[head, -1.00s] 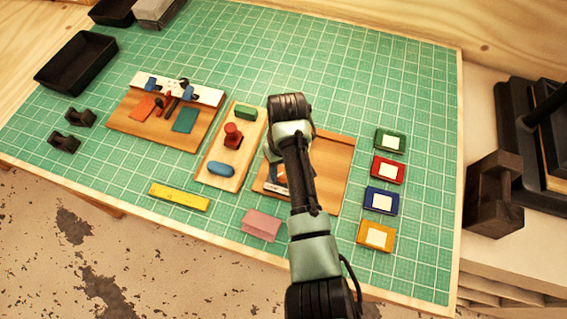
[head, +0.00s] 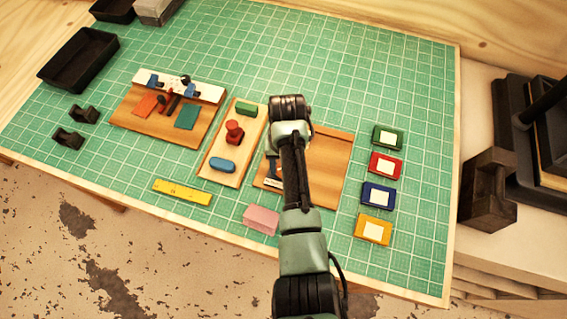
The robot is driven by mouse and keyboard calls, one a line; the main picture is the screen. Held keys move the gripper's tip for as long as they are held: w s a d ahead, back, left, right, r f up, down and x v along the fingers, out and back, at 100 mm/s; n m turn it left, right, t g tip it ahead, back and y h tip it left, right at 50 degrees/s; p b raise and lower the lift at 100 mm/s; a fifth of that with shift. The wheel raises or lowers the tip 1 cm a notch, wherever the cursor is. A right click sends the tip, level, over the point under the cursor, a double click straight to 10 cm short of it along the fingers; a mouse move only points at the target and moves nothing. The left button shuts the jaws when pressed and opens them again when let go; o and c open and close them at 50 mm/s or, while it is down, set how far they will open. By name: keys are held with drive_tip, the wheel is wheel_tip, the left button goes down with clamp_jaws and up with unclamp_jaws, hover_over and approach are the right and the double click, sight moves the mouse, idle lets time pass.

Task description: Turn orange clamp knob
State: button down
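The orange clamp knob cannot be made out; my arm covers the middle of the wooden board (head: 329,163) on the right. A grey clamp-like part (head: 272,168) shows on that board just left of my arm, with a pale labelled piece at its lower end. My gripper is hidden behind my own arm, which reaches up over this board. I cannot see its fingers or whether they touch anything.
Left of the board stands a tray with a red knob (head: 234,131), a green block (head: 246,109) and a blue piece (head: 223,165). Several coloured cases, including a red one (head: 385,166), lie to the right. The green mat (head: 350,75) is clear behind.

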drive_tip(key=shift+c, duration=1.8)
unclamp_jaws()
wheel_tip(320, 180, up, 13)
drive_tip(key=shift+d, duration=0.2)
